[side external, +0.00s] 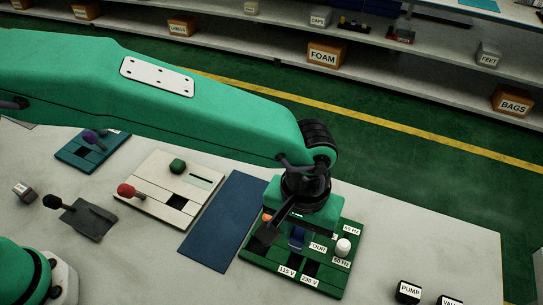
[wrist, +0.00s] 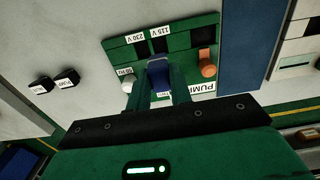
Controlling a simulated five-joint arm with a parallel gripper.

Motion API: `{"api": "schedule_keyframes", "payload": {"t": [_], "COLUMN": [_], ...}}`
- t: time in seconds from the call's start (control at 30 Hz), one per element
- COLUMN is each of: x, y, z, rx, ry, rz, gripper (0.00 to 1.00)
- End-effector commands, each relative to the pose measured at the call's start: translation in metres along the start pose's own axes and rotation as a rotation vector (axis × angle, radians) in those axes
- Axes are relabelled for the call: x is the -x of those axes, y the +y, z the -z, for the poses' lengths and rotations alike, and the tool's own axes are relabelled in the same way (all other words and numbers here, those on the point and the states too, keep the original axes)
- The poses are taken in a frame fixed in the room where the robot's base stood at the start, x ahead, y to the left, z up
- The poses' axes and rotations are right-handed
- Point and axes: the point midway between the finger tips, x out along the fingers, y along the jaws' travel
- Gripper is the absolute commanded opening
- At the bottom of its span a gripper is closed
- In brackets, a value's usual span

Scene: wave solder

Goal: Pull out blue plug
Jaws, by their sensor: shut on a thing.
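The blue plug (wrist: 158,76) is between the two fingers of my gripper (wrist: 159,68) in the wrist view, and the gripper is shut on it. It also shows in the side view (side external: 297,238), below my gripper and over the green board (side external: 333,278). The board has dark sockets labelled 115 V and 230 V, which look empty. The fingers and palm hide part of the board around the plug, so I cannot tell how deep the plug sits.
A blue mat (side external: 223,222) lies left of the board, then a cream panel (side external: 150,205) with a red knob. PUMP block (side external: 409,292) is at the right. Bare table lies between.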

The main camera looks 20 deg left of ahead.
Motion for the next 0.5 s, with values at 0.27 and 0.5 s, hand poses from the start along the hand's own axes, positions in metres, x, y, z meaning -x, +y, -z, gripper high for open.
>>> {"api": "schedule_keyframes", "payload": {"t": [0.27,0.5], "x": [-0.0042,-0.0075], "y": [-0.0003,-0.0003], "z": [-0.0002,-0.0002], "rx": [0.000,0.000], "ry": [-0.001,-0.001], "rz": [0.001,0.001], "gripper": [0.00,0.00]}}
